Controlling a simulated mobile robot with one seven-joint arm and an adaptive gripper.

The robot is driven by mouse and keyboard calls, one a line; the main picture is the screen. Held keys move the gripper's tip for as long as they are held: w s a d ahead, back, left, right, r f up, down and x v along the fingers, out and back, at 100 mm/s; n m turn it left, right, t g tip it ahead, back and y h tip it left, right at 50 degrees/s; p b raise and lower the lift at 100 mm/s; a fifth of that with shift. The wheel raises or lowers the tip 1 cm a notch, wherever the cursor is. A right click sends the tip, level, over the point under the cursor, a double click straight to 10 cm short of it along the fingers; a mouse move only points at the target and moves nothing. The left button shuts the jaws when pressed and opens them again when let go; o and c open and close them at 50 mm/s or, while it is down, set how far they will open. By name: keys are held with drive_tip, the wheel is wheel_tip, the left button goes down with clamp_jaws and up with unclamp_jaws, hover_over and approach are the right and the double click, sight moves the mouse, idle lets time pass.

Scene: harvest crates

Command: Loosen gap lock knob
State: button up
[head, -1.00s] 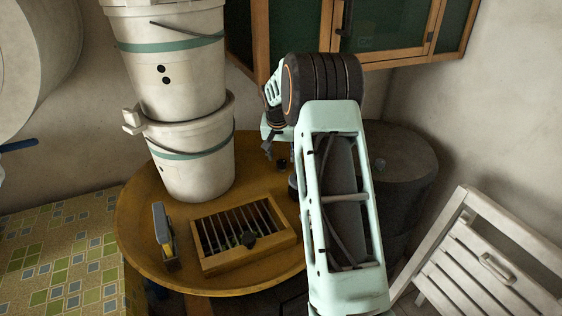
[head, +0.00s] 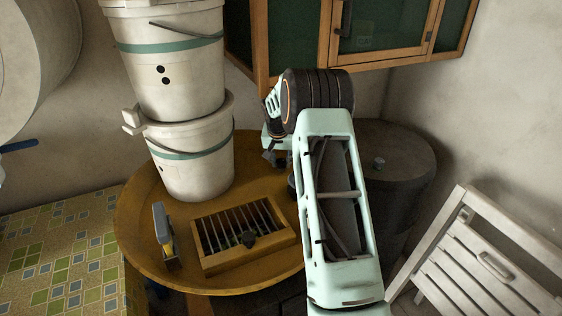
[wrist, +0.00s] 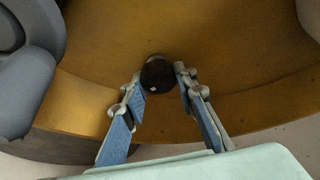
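In the wrist view my gripper (wrist: 160,92) is open, with one blue-padded finger on each side of a small dark round thing (wrist: 158,75) near the tabletop. I cannot tell what this thing is or whether the fingers touch it. The frame and its knob do not show in the wrist view.
Two stacked white buckets (head: 195,170) stand on the round table (head: 140,225) at the left. A dark drum (head: 405,165) and white folding chair (head: 490,255) are at the right.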

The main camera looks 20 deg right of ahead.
drive_tip(key=shift+c, duration=1.2)
drive_tip(key=shift+n+t+y, duration=0.3)
drive_tip(key=shift+n+y, duration=0.5)
drive_tip(key=shift+n, duration=1.6)
drive_tip(key=o, duration=1.2)
drive_tip(key=shift+c, duration=0.2)
drive_tip(key=v, duration=1.2)
